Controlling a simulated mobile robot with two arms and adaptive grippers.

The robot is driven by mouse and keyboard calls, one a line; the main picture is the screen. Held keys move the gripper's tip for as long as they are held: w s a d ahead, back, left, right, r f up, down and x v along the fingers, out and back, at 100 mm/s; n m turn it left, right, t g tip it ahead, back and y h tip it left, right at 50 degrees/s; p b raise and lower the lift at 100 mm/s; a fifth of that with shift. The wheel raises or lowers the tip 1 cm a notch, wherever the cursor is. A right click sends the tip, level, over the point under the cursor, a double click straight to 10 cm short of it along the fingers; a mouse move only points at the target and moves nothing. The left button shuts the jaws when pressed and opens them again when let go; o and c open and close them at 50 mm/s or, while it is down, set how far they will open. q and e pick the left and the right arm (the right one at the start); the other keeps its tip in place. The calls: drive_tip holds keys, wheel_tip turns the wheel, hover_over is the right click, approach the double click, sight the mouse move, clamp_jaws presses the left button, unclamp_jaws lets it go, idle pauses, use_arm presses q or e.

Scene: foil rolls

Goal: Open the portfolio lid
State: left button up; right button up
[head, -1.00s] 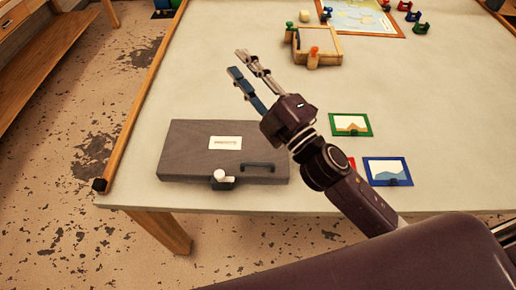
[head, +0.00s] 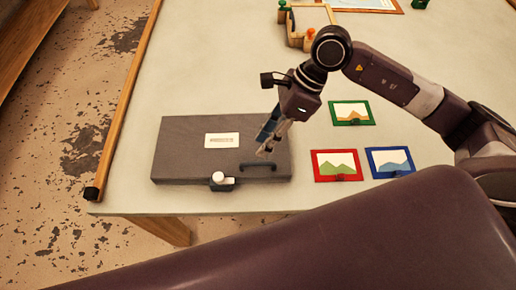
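The portfolio (head: 190,150) is a flat grey case lying shut near the table's front edge. A white label (head: 222,140) is on its lid, with a dark handle (head: 264,166) near the front right. A latch with a pale knob (head: 219,178) sits at its front edge. My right gripper (head: 263,146) points down over the lid's right part, just behind the handle. Its two fingers look apart with nothing between them. Whether the fingertips touch the lid is unclear. My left gripper is out of view.
Three framed pictures, green (head: 351,113), red (head: 335,165) and blue (head: 390,162), lie right of the portfolio. A wooden tray (head: 297,38) stands behind. A wooden rail (head: 135,90) runs along the table's left edge. The table (head: 190,75) is clear behind the portfolio.

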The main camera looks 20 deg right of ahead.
sight(257, 163)
drive_tip(key=shift+h, duration=0.4)
drive_tip(key=f, duration=0.2)
drive_tip(key=f+p, duration=0.1)
drive_tip(key=f, duration=0.1)
drive_tip(key=f+p, duration=0.1)
drive_tip(key=f, duration=0.1)
drive_tip(key=shift+s+a, duration=0.15)
drive_tip(key=shift+a, duration=0.2)
drive_tip(key=shift+x, duration=0.75)
clamp_jaws()
